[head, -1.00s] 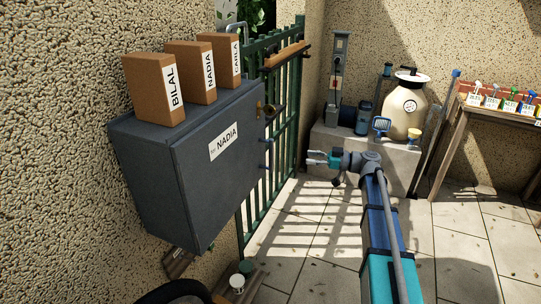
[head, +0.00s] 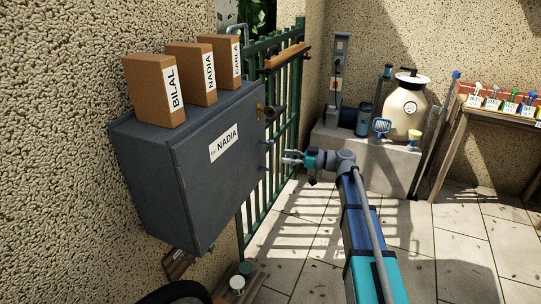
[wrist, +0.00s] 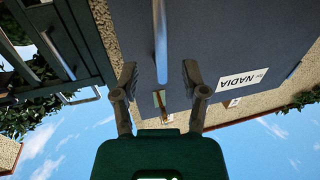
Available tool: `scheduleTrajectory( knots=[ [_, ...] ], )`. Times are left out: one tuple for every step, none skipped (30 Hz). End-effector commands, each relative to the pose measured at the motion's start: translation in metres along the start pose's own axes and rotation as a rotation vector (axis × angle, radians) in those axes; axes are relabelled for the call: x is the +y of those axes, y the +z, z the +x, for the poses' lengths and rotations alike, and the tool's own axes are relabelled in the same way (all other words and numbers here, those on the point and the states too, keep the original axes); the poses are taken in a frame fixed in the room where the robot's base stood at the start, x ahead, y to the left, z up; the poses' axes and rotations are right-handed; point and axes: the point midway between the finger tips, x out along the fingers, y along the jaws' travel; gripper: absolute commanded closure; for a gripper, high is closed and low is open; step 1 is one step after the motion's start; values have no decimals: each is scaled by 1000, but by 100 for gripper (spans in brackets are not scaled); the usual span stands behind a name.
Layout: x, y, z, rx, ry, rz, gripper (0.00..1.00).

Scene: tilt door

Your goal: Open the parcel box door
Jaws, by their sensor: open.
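The parcel box (head: 165,175) is dark grey and fixed to the wall at the left. Its front door (head: 222,180) looks shut and carries a white label reading "for NADIA" (head: 224,143); the label also shows upside down in the wrist view (wrist: 242,79). A metal bar handle (wrist: 160,40) stands out from the door near its right edge. My gripper (head: 286,157) is open and empty just right of the handle. In the wrist view its fingertips (wrist: 161,74) lie on either side of the handle's line; contact is not visible.
Three brown parcels, labelled BILAL (head: 157,90), NADIA (head: 194,73) and CARLA (head: 226,56), stand on the box. A green gate (head: 283,125) is behind its right side. A sprayer (head: 403,108) stands on a stone block at the back. Paved floor at right is clear.

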Motion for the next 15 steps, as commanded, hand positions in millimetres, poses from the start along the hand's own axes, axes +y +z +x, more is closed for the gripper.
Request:
scheduleTrajectory(
  knots=[
    [0, 0, 9, 0, -2, 0, 43],
    [0, 0, 13, 0, -2, 0, 43],
    [0, 0, 19, 0, -2, 0, 43],
    [0, 0, 23, 0, -2, 0, 43],
    [0, 0, 27, 0, -2, 0, 43],
    [0, 0, 32, 0, -2, 0, 43],
    [0, 0, 36, 0, -2, 0, 43],
    [0, 0, 39, 0, -2, 0, 43],
    [0, 0, 43, 0, -1, 0, 43],
    [0, 0, 46, 0, -1, 0, 43],
    [0, 0, 48, 0, -1, 0, 43],
    [0, 0, 51, 0, -1, 0, 43],
    [0, 0, 52, 0, 0, 0, 43],
    [0, 0, 54, 0, 0, 0, 43],
    [0, 0, 55, 0, 0, 0, 43]
  ],
)
